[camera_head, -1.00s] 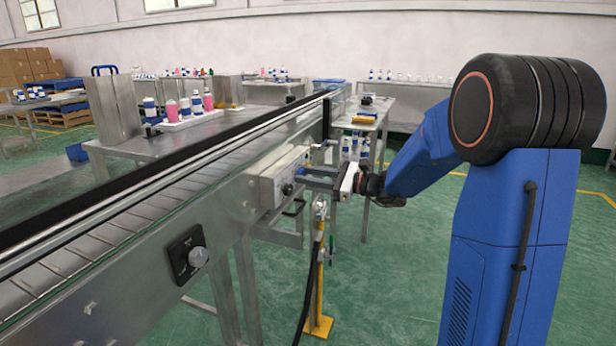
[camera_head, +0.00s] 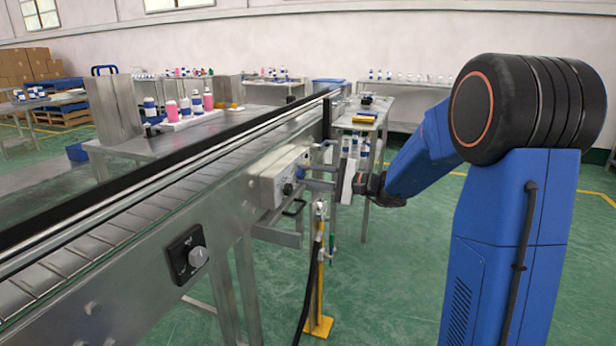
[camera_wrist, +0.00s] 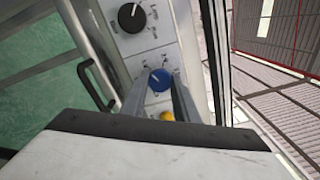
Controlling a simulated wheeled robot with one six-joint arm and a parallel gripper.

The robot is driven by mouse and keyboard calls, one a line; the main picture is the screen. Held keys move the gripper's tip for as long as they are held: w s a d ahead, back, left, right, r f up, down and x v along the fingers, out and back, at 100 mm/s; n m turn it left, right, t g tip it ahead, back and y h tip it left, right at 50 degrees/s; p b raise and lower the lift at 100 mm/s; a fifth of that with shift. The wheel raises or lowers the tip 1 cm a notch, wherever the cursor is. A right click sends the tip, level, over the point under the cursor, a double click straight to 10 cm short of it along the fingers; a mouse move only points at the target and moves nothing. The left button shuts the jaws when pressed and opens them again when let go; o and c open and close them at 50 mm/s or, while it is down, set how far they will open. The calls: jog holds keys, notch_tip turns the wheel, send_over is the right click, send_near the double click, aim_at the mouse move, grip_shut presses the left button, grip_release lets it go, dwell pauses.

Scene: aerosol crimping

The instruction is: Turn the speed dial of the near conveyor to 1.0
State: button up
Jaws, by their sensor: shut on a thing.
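My gripper (camera_wrist: 159,84) is closed around a blue dial (camera_wrist: 158,80) in the wrist view, one finger on each side of it. The dial has a pale pointer line and sits on a light control panel (camera_wrist: 145,52) with printed marks around it. In the head view, my gripper (camera_head: 306,180) reaches the control box (camera_head: 272,182) on the side of the near conveyor (camera_head: 150,230). The blue dial is hard to make out there.
In the wrist view, a black knob (camera_wrist: 132,17) is above the blue dial and a yellow button (camera_wrist: 167,116) is below it. A yellow stand (camera_head: 319,290) with a black hose is under my gripper. A work table (camera_head: 180,138) with bottles stands behind the conveyor. Green floor is open at right.

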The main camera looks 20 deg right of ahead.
jog(key=shift+n, duration=0.6)
jog(key=o, duration=1.1)
jog(key=shift+c, duration=0.2)
jog(key=shift+s+d, duration=0.1)
jog(key=v, duration=1.7)
